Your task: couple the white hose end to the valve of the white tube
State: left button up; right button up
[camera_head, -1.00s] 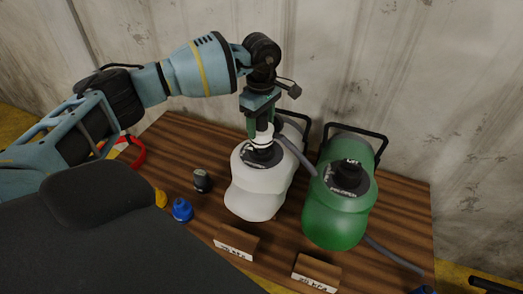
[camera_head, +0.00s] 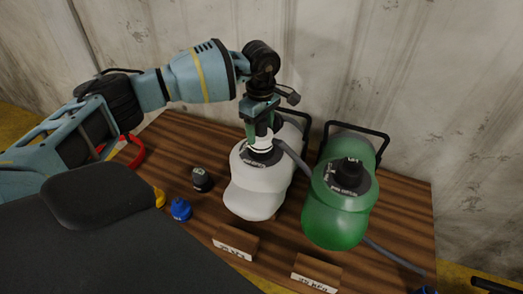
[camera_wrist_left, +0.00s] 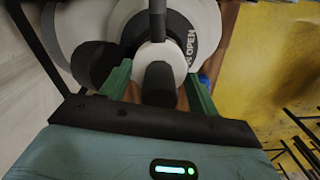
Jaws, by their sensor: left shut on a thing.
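The white tube (camera_head: 252,198) stands on the wooden table, with its dark valve ring (camera_head: 272,160) on top. My left gripper (camera_head: 260,128) points down over it, shut on the white hose end (camera_head: 262,144). The hose end is upright, right at the top of the valve; I cannot tell whether it is locked on. A grey hose (camera_head: 294,158) runs from it to the right. In the left wrist view the hose end (camera_wrist_left: 146,54) sits between the fingers, over the ring lettered "OPEN" (camera_wrist_left: 191,45). My right gripper is out of view.
A green tube (camera_head: 335,215) with a black valve stands close on the right. A dark cap (camera_head: 202,179), a blue cap (camera_head: 181,209) and a yellow one (camera_head: 160,197) lie left. Two labelled wooden blocks (camera_head: 236,241) (camera_head: 317,271) stand in front. A wall is behind.

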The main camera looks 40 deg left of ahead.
pick_arm(q)
jog(key=shift+f, duration=0.15)
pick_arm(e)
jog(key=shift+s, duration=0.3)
pick_arm(q)
jog(key=shift+f, duration=0.25)
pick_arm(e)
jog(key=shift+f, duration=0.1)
pick_arm(q)
jog(key=shift+f, duration=0.15)
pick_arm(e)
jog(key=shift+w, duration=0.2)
pick_arm(q)
jog(key=shift+f+b, duration=0.4)
jog(key=shift+f, duration=0.3)
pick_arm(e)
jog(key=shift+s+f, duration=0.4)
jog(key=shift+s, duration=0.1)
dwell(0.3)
pick_arm(q)
jog(key=shift+f+m, duration=0.1)
jog(key=shift+m, duration=1)
jog(key=shift+m+b, duration=0.35)
jog(key=shift+m, duration=0.65)
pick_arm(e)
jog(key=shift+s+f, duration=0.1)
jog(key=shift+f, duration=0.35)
